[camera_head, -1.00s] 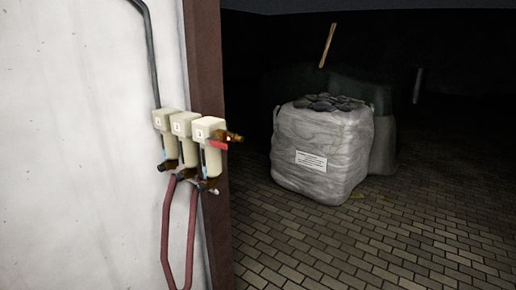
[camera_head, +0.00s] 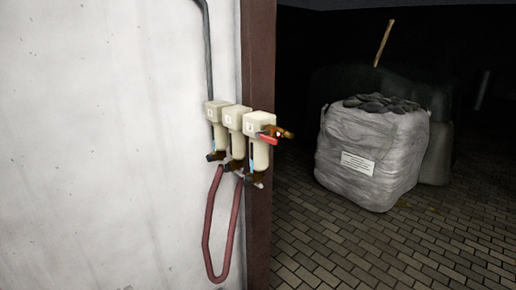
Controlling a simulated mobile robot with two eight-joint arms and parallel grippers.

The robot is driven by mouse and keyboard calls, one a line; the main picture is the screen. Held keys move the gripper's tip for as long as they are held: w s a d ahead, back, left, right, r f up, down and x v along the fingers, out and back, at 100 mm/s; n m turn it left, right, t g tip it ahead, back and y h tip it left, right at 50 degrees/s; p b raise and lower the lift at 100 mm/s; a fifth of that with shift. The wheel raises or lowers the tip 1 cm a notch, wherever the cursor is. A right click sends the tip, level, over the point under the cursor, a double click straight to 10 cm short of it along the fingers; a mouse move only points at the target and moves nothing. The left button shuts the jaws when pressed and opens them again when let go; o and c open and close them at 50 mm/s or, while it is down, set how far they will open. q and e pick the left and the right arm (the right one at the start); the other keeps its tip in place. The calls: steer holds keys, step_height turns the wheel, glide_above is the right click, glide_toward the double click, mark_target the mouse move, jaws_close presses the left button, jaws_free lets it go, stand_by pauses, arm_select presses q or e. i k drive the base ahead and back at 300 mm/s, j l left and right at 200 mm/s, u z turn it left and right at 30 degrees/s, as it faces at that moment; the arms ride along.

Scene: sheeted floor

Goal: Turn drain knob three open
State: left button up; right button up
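Three cream filter housings are fixed in a row on the white wall. The right-hand housing (camera_head: 260,123) has a red lever and a brass fitting (camera_head: 284,133) at its top right. The middle housing (camera_head: 235,118) and the left housing (camera_head: 216,112) stand beside it. Small dark drain fittings sit under the housings: one under the left (camera_head: 215,156), one under the middle (camera_head: 233,166) and one under the right (camera_head: 254,179). Their open or shut setting is too small to tell. Neither of my grippers is in view.
A dark red hose (camera_head: 207,232) loops below the housings, and a grey pipe (camera_head: 207,50) runs up the wall. A brown post (camera_head: 259,220) edges the wall. A wrapped bulk bag (camera_head: 372,155) stands right on brick paving (camera_head: 400,250), which is clear in front.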

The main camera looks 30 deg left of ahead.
mark_target(247, 180)
steer(key=l+u, duration=0.1)
steer(key=u, duration=0.85)
steer(key=i+l, duration=0.05)
